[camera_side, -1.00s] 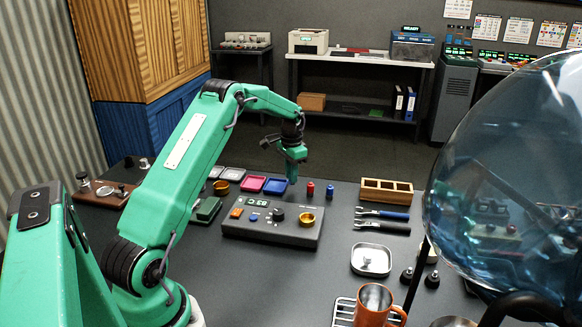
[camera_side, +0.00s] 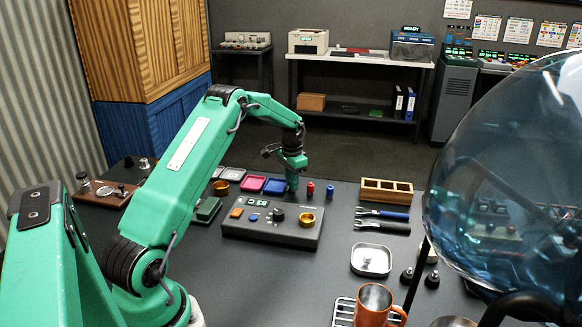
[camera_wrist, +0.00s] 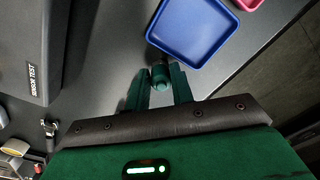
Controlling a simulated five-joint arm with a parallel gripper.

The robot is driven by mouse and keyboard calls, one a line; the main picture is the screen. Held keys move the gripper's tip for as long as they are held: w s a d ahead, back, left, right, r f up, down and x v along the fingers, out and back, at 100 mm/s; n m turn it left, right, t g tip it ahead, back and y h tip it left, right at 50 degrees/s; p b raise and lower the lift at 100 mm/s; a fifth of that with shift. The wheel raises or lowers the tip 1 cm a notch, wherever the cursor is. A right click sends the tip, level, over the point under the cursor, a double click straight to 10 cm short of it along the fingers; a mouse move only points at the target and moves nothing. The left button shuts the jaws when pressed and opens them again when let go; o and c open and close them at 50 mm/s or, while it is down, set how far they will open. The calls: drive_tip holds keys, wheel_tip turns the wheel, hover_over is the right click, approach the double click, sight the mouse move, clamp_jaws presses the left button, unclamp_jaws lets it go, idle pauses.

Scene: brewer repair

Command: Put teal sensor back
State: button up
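The teal sensor (camera_wrist: 160,76) is a small upright cylinder on the dark table, close to a corner of the blue tray (camera_wrist: 193,30). In the wrist view it stands between the two fingertips of my gripper (camera_wrist: 162,84), with the fingers apart on either side and a slight gap visible. In the side view my gripper (camera_side: 292,180) points down at the table, behind the test console (camera_side: 270,228) and left of the red sensor (camera_side: 310,189). There the gripper and the teal sensor blend in colour, so contact is unclear.
A blue sensor (camera_side: 329,192) stands right of the red one. The blue tray and a pink tray (camera_side: 252,183) lie left of my gripper. The front middle of the table is clear.

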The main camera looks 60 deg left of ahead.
drive_tip(key=o, duration=0.3)
drive_tip(key=shift+s+f, duration=0.2)
drive_tip(key=shift+f, duration=0.2)
drive_tip(key=shift+s, duration=0.15)
drive_tip(key=shift+r, duration=0.1)
wheel_tip(320, 180, up, 13)
drive_tip(key=shift+w, duration=0.2)
idle(0.4)
